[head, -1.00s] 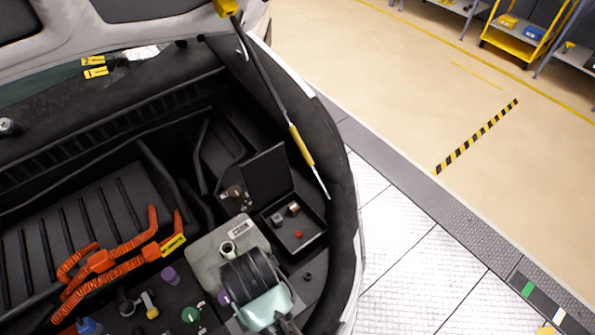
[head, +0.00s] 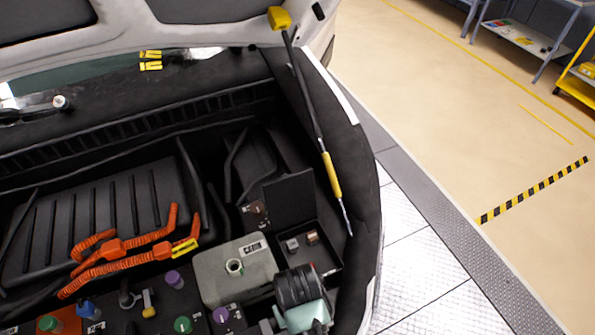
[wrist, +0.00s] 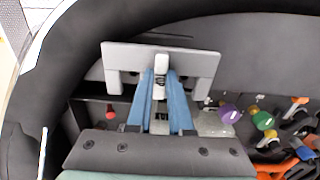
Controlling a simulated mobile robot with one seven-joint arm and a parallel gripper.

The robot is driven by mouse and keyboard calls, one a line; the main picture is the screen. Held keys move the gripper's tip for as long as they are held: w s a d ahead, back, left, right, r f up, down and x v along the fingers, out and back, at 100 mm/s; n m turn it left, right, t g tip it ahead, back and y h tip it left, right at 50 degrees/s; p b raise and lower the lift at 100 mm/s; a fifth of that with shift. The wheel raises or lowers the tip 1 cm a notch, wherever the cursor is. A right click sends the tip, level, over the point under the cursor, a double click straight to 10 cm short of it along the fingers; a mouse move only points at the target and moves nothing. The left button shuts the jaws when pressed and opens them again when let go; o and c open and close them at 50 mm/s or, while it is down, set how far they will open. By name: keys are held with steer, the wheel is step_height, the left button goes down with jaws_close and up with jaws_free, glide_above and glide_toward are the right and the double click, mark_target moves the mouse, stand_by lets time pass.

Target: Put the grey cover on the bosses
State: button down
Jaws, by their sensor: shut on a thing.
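The grey cover (wrist: 200,62) is a flat light-grey plate with a short leg at each end and an upright white tab in its middle. In the wrist view my gripper (wrist: 160,80) has its two blue fingers shut on that tab. The cover is held at the fingertips, crosswise to them, with dark surfaces behind it. In the head view my arm's end hides the gripper and cover. I cannot make out the bosses in either view.
A grey tank (head: 212,275) with a white open neck stands left of my arm. An open black box (head: 330,262) with small blocks lies behind my arm, its lid (head: 288,203) raised. Orange cables (head: 150,238), coloured caps and a prop rod (head: 331,175) are nearby.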

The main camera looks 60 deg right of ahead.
steer(key=shift+f, duration=1.4)
steer(key=shift+f, duration=0.2)
steer(key=c, duration=0.8)
jaws_free()
steer(key=shift+r, duration=0.15)
